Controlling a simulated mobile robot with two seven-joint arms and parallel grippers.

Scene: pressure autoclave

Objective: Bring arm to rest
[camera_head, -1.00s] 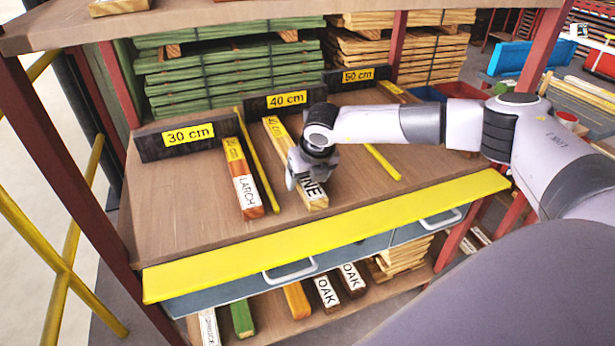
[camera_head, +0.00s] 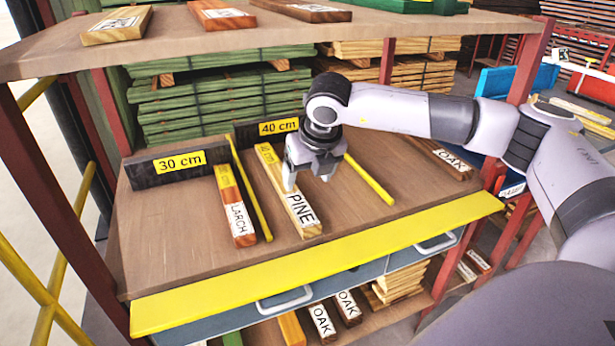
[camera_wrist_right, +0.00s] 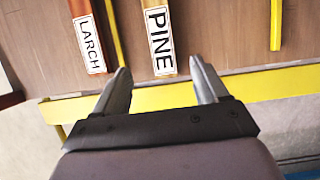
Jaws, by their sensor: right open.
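My right gripper (camera_head: 308,181) is open and empty in the head view, above the shelf beside the pine block. In the right wrist view its two fingers (camera_wrist_right: 161,82) are spread apart with nothing between them. The pine block (camera_head: 302,210) lies on the shelf in the 40 cm section; its label end also shows in the wrist view (camera_wrist_right: 159,40), beyond the fingertips. My right arm (camera_head: 420,112) reaches in from the right. My left gripper is not in view.
A larch block (camera_head: 239,217) lies in the 30 cm section (camera_head: 180,162). Yellow divider strips (camera_head: 370,180) separate the sections. An oak block (camera_head: 445,160) lies at the right. An upper shelf (camera_head: 200,45) hangs above; a yellow front edge (camera_head: 320,262) and red posts (camera_head: 58,190) bound the rack.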

